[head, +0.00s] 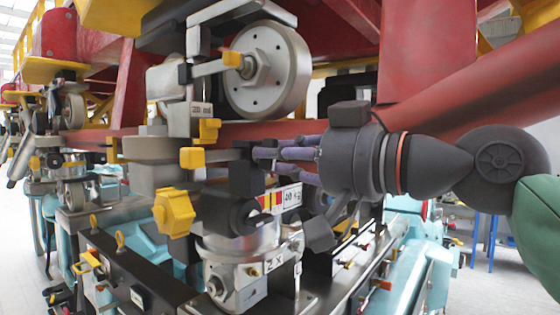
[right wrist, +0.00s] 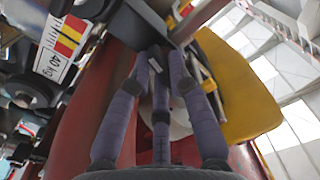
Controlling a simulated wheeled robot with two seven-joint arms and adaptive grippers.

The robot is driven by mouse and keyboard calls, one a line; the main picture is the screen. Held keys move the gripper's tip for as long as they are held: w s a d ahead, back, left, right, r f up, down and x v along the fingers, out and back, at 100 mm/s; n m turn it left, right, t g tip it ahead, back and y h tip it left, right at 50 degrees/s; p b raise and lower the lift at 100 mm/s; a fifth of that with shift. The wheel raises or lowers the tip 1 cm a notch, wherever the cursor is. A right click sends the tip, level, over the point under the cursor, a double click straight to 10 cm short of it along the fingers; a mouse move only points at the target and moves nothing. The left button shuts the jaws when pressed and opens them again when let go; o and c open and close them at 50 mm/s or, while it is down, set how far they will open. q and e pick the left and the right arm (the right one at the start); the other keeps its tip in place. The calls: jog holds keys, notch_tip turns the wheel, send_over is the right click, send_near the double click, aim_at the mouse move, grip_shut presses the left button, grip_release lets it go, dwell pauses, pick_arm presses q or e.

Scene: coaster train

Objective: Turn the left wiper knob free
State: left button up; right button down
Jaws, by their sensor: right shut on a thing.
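My right gripper (head: 262,153) reaches in from the right, its purple-grey fingers closed at the middle of the machine. It is shut on a small dark part beside a black block (head: 246,178); the fingers hide most of that part. In the right wrist view, the fingertips (right wrist: 160,58) come together around it. A yellow star-shaped knob (head: 174,212) stands to the left, apart from the gripper. I cannot tell which one is the left wiper knob. My left gripper is out of view.
A large grey wheel (head: 268,68) hangs just above the gripper. A red beam (head: 460,85) runs close above my right arm. A label plate with red and yellow bars (head: 280,199) sits below the fingers and shows in the right wrist view (right wrist: 62,47).

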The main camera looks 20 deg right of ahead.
jog(key=shift+n, duration=1.3)
jog(key=shift+r+n, duration=0.1)
jog(key=shift+n, duration=0.2)
jog(key=c, duration=1.1)
grip_release()
jog(key=shift+c, duration=0.2)
jog(key=v, duration=1.2)
jog(key=shift+w, duration=0.1)
